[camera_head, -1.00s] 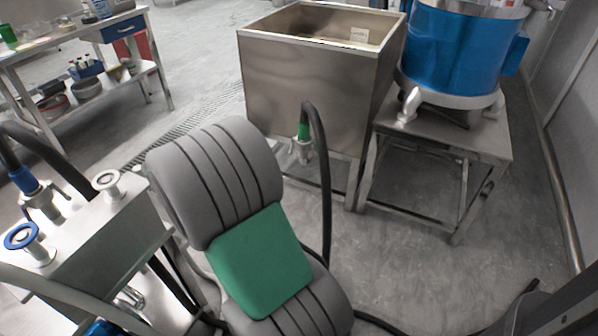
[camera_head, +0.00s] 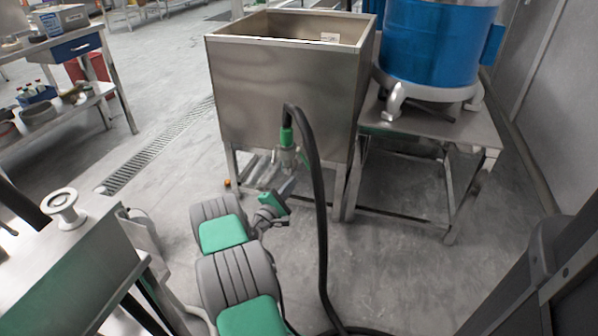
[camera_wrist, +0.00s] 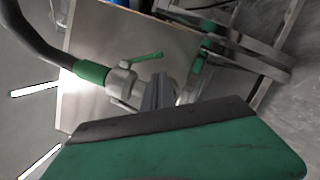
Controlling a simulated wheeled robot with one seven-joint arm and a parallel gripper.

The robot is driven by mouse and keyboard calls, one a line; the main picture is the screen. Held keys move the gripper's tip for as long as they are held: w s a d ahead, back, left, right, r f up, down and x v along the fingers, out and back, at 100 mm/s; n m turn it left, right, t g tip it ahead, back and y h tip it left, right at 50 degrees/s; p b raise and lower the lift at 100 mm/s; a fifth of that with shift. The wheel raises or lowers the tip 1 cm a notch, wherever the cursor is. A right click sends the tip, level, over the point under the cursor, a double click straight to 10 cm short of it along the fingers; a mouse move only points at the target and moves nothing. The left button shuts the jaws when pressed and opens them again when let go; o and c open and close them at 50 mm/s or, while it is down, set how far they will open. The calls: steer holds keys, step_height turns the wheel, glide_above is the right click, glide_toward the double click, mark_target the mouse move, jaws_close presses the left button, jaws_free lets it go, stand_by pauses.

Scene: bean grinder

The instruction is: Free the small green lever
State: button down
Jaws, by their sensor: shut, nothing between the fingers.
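The small green lever (camera_wrist: 144,58) sits on a metal valve fitting (camera_wrist: 122,80) at the end of a black hose with a green collar (camera_wrist: 90,73). In the head view the lever (camera_head: 303,158) is at the right of the fitting (camera_head: 287,156), low on the steel tank's front. My gripper (camera_wrist: 158,85) points toward the fitting, its slim grey fingers together with nothing between them. In the wrist view the fingertips appear just below and right of the lever; contact cannot be told. In the head view my gripper (camera_head: 288,186) is below the fitting.
The open steel tank (camera_head: 275,75) stands behind the fitting. A blue drum machine (camera_head: 437,45) stands on a steel stand (camera_head: 440,130) at its right. The black hose (camera_head: 320,210) hangs down close to my arm's right. Open floor lies at the left, with a drain grate (camera_head: 155,150).

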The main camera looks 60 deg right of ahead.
mark_target(305, 161)
steer(key=d+b, duration=0.1)
steer(key=d, duration=0.5)
steer(key=shift+s+d+r, duration=0.15)
steer(key=shift+r, duration=0.3)
steer(key=shift+s, duration=0.2)
